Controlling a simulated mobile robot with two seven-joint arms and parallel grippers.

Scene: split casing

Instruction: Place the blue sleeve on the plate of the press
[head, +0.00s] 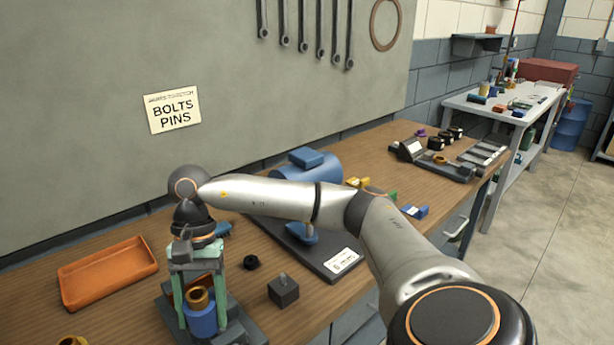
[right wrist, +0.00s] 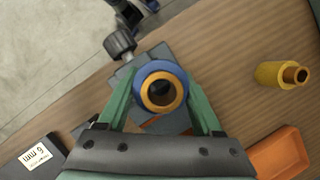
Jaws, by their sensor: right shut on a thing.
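The blue sleeve (head: 203,322) stands upright between the green fingers of my right gripper (head: 199,300), with a brass-coloured ring at its top. In the right wrist view the sleeve (right wrist: 160,68) shows end-on as a blue rim around the brass ring, and my right gripper (right wrist: 160,105) is shut on it. A grey base that looks like the press (head: 243,330) lies directly under the sleeve; it also shows in the right wrist view (right wrist: 124,76), with a dark knob beside it. I cannot tell whether the sleeve touches its plate. My left gripper cannot be made out clearly.
An orange tray (head: 108,272) lies to the left. A dark block with a post (head: 283,290) and a black ring (head: 251,262) are to the right. A blue casing (head: 310,170) stands behind my right arm.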

